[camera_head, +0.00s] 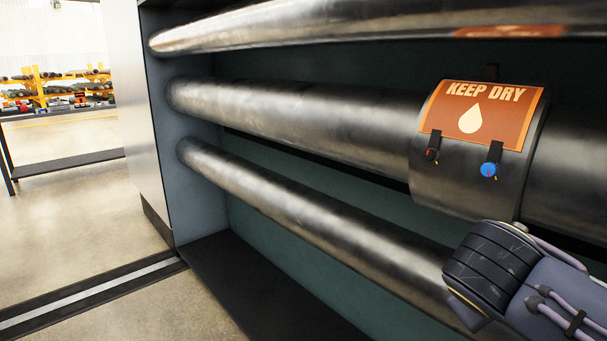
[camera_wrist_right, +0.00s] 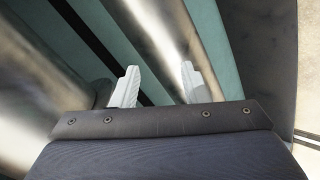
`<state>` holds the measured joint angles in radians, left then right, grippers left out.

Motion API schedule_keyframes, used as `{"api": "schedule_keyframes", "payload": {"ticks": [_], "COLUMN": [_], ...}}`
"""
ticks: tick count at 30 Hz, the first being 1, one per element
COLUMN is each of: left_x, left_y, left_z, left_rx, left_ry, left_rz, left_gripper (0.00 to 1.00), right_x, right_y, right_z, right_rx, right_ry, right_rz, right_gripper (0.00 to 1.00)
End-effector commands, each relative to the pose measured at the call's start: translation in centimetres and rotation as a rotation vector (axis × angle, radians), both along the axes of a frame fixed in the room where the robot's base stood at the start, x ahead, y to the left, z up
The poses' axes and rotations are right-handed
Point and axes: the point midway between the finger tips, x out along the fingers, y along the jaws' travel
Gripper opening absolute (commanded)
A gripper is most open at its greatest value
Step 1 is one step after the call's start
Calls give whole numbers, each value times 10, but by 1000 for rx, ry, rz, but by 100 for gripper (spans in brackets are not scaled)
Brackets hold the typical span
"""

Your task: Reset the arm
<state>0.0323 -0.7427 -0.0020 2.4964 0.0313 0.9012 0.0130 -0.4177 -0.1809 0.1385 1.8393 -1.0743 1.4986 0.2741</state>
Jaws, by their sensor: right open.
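My right arm (camera_head: 500,270) comes in at the lower right of the head view, in front of the rollers. Its gripper fingers are hidden there. In the right wrist view my right gripper (camera_wrist_right: 158,86) shows two pale fingers spread apart, with nothing between them. The fingers point toward the metal rollers and the teal back panel (camera_wrist_right: 90,20). I cannot tell whether they touch a roller. My left gripper is in neither view.
Long metal rollers (camera_head: 290,120) cross the machine, with another roller (camera_head: 310,220) below. An orange "KEEP DRY" sign (camera_head: 487,113) sits on a roller cover, with a blue knob (camera_head: 489,169) beneath. Open floor (camera_head: 80,230) lies at left, with a dark table (camera_head: 70,165) beyond.

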Motion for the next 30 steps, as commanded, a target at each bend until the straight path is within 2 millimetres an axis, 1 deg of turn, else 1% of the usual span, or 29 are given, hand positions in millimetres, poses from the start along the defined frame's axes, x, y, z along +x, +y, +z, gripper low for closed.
{"api": "schedule_keyframes", "payload": {"ticks": [1, 2, 3, 6, 9, 12, 17, 18, 19, 26, 29, 30], "left_x": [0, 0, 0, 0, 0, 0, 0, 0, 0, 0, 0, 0], "left_y": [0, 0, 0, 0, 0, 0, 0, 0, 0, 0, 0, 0], "left_z": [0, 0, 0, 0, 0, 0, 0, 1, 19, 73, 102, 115], "left_rx": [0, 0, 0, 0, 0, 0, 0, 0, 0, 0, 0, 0], "left_ry": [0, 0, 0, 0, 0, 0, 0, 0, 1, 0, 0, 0], "left_rz": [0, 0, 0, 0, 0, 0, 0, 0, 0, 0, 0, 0], "left_gripper": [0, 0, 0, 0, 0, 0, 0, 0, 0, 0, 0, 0], "right_x": [-22, -33, -49, -82, -105, -121, -136, -138, -136, -136, -136, -136], "right_y": [-7, -6, -3, 13, 32, 50, 76, 81, 81, 81, 81, 80], "right_z": [-33, -51, -74, -118, -145, -164, -183, -185, -164, -111, -82, -68], "right_rx": [103, 172, 265, 487, 674, 837, 1065, 1115, 1103, 1096, 1096, 1096], "right_ry": [59, 90, 121, 155, 146, 112, 19, -10, 0, 6, 7, 7], "right_rz": [0, 7, 9, 2, -20, -55, -130, -151, -140, -135, -135, -135], "right_gripper": [41, 41, 41, 41, 41, 41, 41, 41, 41, 41, 41, 41]}}
